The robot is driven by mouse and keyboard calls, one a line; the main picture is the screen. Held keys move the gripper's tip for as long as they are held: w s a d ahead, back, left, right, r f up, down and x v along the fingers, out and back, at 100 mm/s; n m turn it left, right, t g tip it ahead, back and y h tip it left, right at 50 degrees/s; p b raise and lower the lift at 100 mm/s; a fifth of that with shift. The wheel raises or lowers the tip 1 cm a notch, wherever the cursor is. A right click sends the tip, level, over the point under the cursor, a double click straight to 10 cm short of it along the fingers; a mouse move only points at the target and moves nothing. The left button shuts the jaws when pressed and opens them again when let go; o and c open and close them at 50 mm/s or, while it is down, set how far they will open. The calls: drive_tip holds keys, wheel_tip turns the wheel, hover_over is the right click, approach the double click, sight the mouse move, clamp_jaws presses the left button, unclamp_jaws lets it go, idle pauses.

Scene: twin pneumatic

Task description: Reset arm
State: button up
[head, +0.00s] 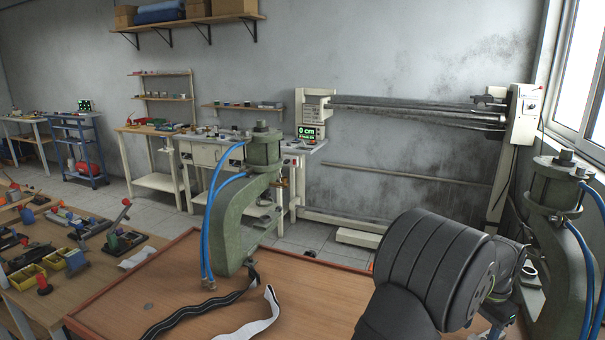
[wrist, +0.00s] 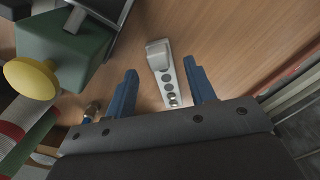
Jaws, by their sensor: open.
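My gripper (wrist: 160,72) shows in the wrist view with its two blue fingers apart. Between and beyond the fingers, a pale grey metal piece with a row of dark round spots (wrist: 162,70) lies over the wooden tabletop. I cannot tell whether the fingers touch it; they look clear on both sides. In the head view my dark arm fills the lower right, and my gripper is hidden there. A green press (head: 228,215) with blue hoses stands on the table, and a second green press (head: 552,230) stands at the right, partly behind my arm.
A dark strap (head: 190,315) and a white strap (head: 262,322) lie on the table (head: 165,280). In the wrist view, a green block (wrist: 62,45) with a yellow knob (wrist: 30,78) sits close to the left finger. A bench with tools and yellow bins (head: 77,261) stands at left.

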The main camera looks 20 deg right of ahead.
wheel_tip(320, 180, down, 3)
drive_tip(key=shift+r, duration=0.15)
wheel_tip(320, 180, up, 10)
drive_tip(key=s+a+r+n, duration=0.1)
drive_tip(key=s+a+n, duration=0.35)
drive_tip(key=a, duration=0.35)
drive_tip(key=s+a+n, duration=0.4)
drive_tip(key=s+a, duration=0.1)
drive_tip(key=a, duration=0.2)
wheel_tip(320, 180, down, 10)
drive_tip(key=shift+r, duration=0.1)
drive_tip(key=shift+r, duration=0.1)
wheel_tip(320, 180, up, 10)
drive_tip(key=w+d+m, duration=0.4)
drive_tip(key=w+d, duration=0.1)
drive_tip(key=d, duration=0.4)
drive_tip(key=shift+a+r+m, duration=0.1)
drive_tip(key=shift+m, duration=0.15)
